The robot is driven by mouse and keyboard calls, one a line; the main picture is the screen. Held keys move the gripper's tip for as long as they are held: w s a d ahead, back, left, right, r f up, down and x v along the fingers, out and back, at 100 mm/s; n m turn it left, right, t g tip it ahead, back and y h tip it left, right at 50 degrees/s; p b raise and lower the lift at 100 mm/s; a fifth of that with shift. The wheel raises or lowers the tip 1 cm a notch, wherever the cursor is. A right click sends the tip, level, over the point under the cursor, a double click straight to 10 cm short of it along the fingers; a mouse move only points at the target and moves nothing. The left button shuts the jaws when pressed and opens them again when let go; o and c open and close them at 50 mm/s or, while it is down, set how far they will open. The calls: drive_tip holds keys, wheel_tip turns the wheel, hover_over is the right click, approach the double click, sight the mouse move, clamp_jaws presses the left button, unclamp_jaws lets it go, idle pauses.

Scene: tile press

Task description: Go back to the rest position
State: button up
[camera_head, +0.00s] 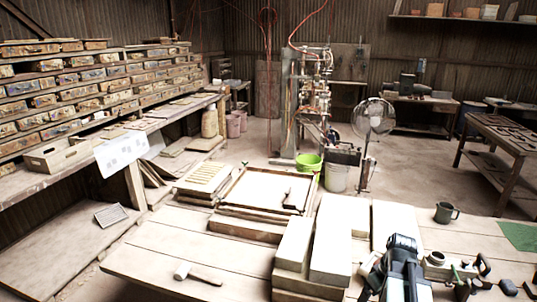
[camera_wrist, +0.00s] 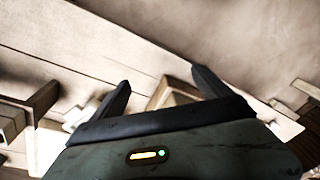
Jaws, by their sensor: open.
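My gripper (camera_wrist: 160,80) shows in the wrist view with its two dark fingers spread apart and nothing between them. Behind the fingers are the pale wooden workbench (camera_wrist: 115,42) and some blurred blocks and boards. In the head view my dark arm (camera_head: 400,262) is at the lower right, over the workbench (camera_head: 150,262). The fingertips cannot be made out in that view.
Pale blocks (camera_head: 332,240), a mallet (camera_head: 195,273) and a framed tray (camera_head: 268,188) are on the bench left of my arm. A dark mug (camera_head: 446,212) and small tools are to its right. Beyond stand a green bowl (camera_head: 308,162) and a fan (camera_head: 373,118).

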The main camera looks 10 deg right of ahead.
drive_tip(key=w+a+m, duration=0.1)
drive_tip(key=a+m, duration=0.1)
drive_tip(key=a, duration=0.9)
drive_tip(key=w+a+m+h, duration=0.1)
drive_tip(key=a, duration=1.1)
drive_tip(key=shift+w+a+f+m+g, duration=0.15)
drive_tip(key=shift+w+m+g, duration=0.2)
drive_tip(key=shift+m+g, duration=0.05)
